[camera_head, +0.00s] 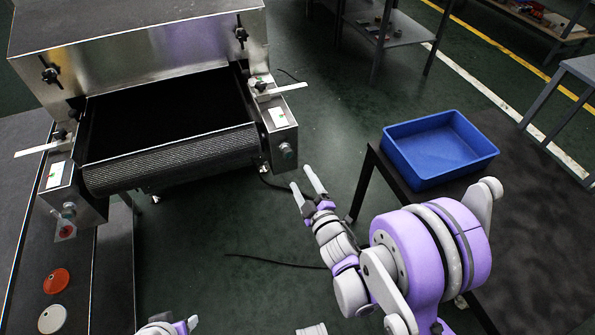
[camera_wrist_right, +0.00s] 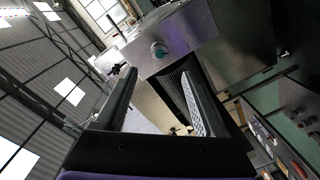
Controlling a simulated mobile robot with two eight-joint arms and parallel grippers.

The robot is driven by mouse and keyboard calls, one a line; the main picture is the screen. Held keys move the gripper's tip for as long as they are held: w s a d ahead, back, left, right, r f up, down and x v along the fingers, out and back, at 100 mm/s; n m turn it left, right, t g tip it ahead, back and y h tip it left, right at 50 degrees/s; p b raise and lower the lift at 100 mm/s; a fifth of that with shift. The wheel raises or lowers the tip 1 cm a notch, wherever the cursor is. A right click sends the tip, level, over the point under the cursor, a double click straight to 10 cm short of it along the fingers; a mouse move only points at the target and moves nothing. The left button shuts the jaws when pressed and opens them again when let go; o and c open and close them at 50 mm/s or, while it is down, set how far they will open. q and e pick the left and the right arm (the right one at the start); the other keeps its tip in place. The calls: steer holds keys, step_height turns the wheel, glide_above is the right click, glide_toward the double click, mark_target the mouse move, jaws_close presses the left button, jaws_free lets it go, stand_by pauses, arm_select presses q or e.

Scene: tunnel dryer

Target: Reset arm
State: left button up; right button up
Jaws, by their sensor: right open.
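My right gripper (camera_head: 301,177) is open and empty in the head view. It is held above the green floor, between the dryer and the table with the blue bin, with its fingers pointing up and left in the picture. In the right wrist view its two fingers (camera_wrist_right: 157,76) stand apart with nothing between them. The tunnel dryer (camera_head: 170,60) shows beyond the fingertips, and its side bracket with a round knob (camera_wrist_right: 160,50) is also in the wrist view. Only a small part of my left arm shows at the bottom edge of the head view; its gripper is not visible.
The dryer's dark mesh belt (camera_head: 170,160) sticks out toward me. A blue bin (camera_head: 437,150), empty, sits on a dark table (camera_head: 545,215) at right. A red disc (camera_head: 56,281) and a white disc (camera_head: 52,318) lie at lower left. A cable crosses the floor.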

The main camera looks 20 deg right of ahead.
steer(key=shift+s, duration=0.3)
steer(key=shift+d, duration=0.1)
steer(key=s+f+m+g+h, duration=0.1)
steer(key=s+m+g, duration=1.1)
steer(key=s, duration=1.3)
arm_select(q)
step_height(320, 180, up, 21)
steer(key=w+p, duration=0.1)
steer(key=p, duration=1.7)
steer(key=shift+w+t, duration=0.4)
arm_select(e)
step_height(320, 180, up, 21)
steer(key=w, duration=0.1)
steer(key=shift+w+a+f+n, duration=0.2)
steer(key=shift+n, duration=0.2)
